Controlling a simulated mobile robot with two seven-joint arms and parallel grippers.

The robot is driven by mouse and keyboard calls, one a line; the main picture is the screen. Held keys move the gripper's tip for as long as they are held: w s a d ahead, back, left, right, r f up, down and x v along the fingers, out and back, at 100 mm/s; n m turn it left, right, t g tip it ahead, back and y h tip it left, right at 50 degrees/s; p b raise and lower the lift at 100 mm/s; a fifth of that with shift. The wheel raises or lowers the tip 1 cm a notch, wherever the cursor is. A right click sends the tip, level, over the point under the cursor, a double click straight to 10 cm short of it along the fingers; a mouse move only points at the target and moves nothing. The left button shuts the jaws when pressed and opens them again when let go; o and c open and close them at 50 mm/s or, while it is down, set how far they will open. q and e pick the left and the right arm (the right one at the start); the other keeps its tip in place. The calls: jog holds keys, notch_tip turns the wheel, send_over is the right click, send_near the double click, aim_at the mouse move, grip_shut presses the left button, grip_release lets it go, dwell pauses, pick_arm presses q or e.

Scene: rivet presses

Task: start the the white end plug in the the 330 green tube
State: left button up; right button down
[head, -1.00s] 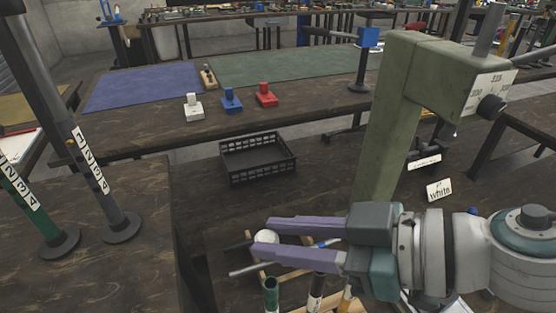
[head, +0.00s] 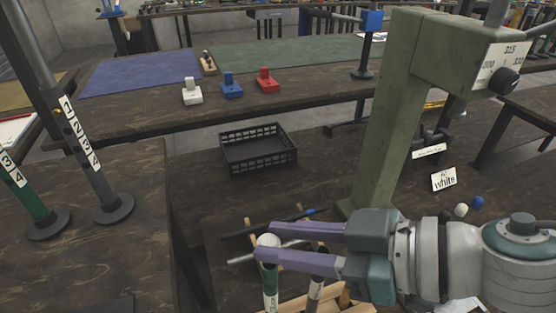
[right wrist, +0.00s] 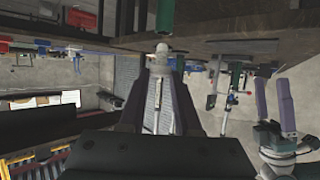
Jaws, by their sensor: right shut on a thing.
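My right gripper (head: 260,247) is shut on the white end plug (head: 268,241), whose round white head shows at the fingertips. A green tube (head: 270,289) with a white label stands upright just below the plug. In the right wrist view the plug (right wrist: 162,49) sits between the two fingertips, and the end of the green tube (right wrist: 165,16) is close beyond it, roughly in line. I cannot tell whether plug and tube touch. My left gripper (right wrist: 274,92) shows only in the right wrist view, off to the side, open and empty.
A green press (head: 385,130) stands behind my right gripper, with a "white" card (head: 443,180) and white (head: 461,210) and blue (head: 477,202) plugs beside it. Another tube (head: 313,292) stands close right of the green one. A black crate (head: 258,160) lies behind.

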pick_arm(q)
jog(key=shift+d+r, duration=0.1)
jog(key=shift+r, duration=0.05)
pick_arm(e)
jog(key=shift+f, duration=0.15)
dwell(0.7)
pick_arm(q)
jog(key=shift+r+p, duration=0.4)
jog(key=shift+p, duration=0.25)
dwell(0.6)
jog(key=shift+f, duration=0.15)
pick_arm(e)
jog(key=shift+f, duration=0.1)
pick_arm(q)
jog(key=shift+f+b, duration=0.9)
jog(key=shift+b, duration=0.15)
pick_arm(e)
jog(key=shift+f, duration=1.15)
jog(key=c, duration=0.5)
grip_release()
pick_arm(q)
jog(key=shift+r, duration=0.1)
pick_arm(e)
jog(key=shift+d+r, duration=0.1)
